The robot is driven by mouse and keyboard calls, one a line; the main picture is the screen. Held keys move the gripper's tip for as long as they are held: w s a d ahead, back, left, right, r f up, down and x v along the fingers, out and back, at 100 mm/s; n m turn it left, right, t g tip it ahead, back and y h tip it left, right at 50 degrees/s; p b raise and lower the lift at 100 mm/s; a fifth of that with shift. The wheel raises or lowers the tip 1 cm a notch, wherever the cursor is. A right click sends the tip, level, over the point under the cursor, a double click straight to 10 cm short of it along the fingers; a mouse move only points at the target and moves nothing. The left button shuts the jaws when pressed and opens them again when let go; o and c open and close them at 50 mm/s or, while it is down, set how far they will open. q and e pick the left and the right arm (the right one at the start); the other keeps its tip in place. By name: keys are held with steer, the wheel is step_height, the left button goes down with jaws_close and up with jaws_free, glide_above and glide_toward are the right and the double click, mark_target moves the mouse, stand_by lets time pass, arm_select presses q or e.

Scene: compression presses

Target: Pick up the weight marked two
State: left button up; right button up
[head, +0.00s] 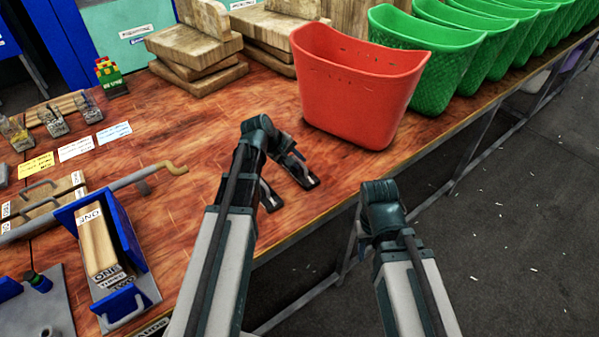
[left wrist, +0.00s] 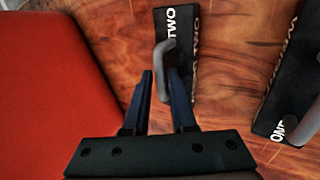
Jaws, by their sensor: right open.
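The weight marked TWO (left wrist: 177,22) is a black block with a grey handle (left wrist: 167,55), lying on the wooden table near the red basket. In the head view, a black weight (head: 305,178) beside my left gripper appears to be the same one; its label is not legible there. My left gripper (left wrist: 163,75) is open, its fingertips at the grey handle, with the right finger overlapping part of it. I cannot tell whether they touch. A weight marked ONE (left wrist: 285,118) lies to the right. My right gripper (head: 383,205) is open beyond the table's front edge, its fingers mostly hidden.
A red basket (head: 355,85) stands close behind the weights, and green baskets (head: 430,60) line the table to its right. A blue holder (head: 135,240) with a wooden block and a metal lever (head: 150,176) are at left. Wooden blocks (head: 195,45) are at the back.

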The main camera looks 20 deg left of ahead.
arm_select(q)
jaws_close()
stand_by(1.1)
